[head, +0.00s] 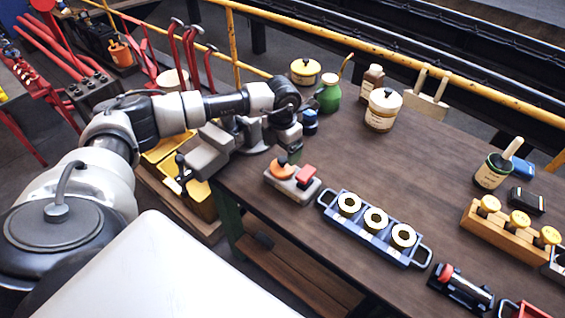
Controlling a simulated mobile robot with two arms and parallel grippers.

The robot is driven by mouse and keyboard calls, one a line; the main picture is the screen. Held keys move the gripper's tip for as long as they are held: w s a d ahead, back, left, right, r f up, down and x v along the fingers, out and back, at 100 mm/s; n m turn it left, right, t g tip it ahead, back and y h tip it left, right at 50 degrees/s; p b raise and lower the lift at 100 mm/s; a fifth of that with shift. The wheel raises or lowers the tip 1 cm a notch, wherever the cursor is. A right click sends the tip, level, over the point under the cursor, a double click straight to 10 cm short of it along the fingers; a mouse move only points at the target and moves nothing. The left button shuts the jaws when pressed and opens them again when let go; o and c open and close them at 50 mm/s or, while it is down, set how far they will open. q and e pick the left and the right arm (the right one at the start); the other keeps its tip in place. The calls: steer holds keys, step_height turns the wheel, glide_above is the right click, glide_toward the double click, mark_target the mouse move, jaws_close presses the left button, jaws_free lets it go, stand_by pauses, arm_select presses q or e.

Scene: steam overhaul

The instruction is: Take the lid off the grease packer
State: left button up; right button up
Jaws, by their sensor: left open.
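No vessel is readable as the grease packer by its label. A cream lidded jar (381,112) with a knob on top stands at the back of the bench. A low yellow lidded tin (304,73) with a dark knob stands near the back left edge. A small dark blue container (310,122) is just beside my left gripper, partly hidden. I see nothing held. My right gripper is out of view.
A green can (328,95) and brown bottle (372,80) stand near the jar. A blue tray (357,226) with three rings lies at the front. A brush pot (491,172) and wooden rack (495,229) are at right. The bench middle (400,170) is clear.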

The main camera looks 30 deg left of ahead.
mark_target(283, 159)
arm_select(q)
steer(key=shift+f+p, duration=0.45)
steer(key=shift+f, duration=0.15)
steer(key=f+p, duration=0.1)
steer(key=f, duration=0.2)
steer(key=shift+s+d+f+p, duration=0.1)
steer(key=shift+d+f+p, duration=0.1)
steer(key=shift+f+p, duration=0.15)
steer(key=shift+f, duration=0.4)
steer(key=shift+c, duration=0.5)
steer(key=c, duration=0.5)
steer(key=shift+r, duration=0.2)
